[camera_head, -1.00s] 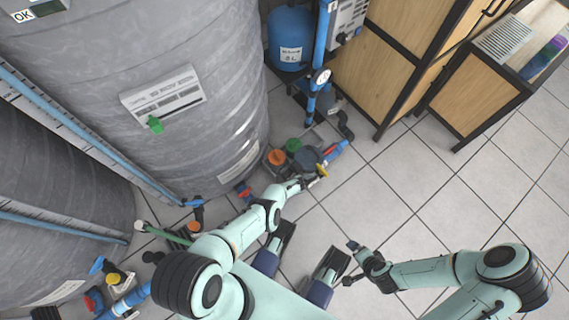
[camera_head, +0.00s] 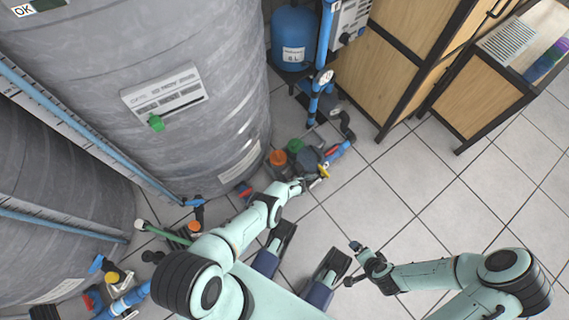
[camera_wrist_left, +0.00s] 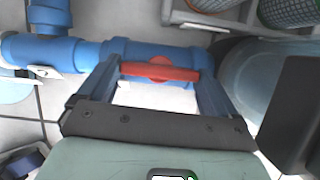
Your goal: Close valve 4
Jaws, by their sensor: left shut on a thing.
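My left gripper (camera_head: 318,180) reaches down among the pipes at the foot of the large grey tank. In the left wrist view, its two fingers (camera_wrist_left: 155,85) stand at either end of a red valve handle (camera_wrist_left: 160,72) and are shut on it. The handle lies along a blue pipe (camera_wrist_left: 120,48), with a round red hub above its middle. No number is readable on this valve. In the head view a red part (camera_head: 331,153) and a yellow part (camera_head: 323,171) show near the gripper. My right gripper (camera_head: 351,264) is over the floor, empty, its fingers apart.
The grey tank (camera_head: 190,130) stands to the left. A grey pump-like body (camera_head: 308,160) with orange and green caps is beside the gripper. A blue vessel (camera_head: 293,40) and wooden cabinet (camera_head: 375,70) stand behind. The tiled floor (camera_head: 440,200) at right is clear.

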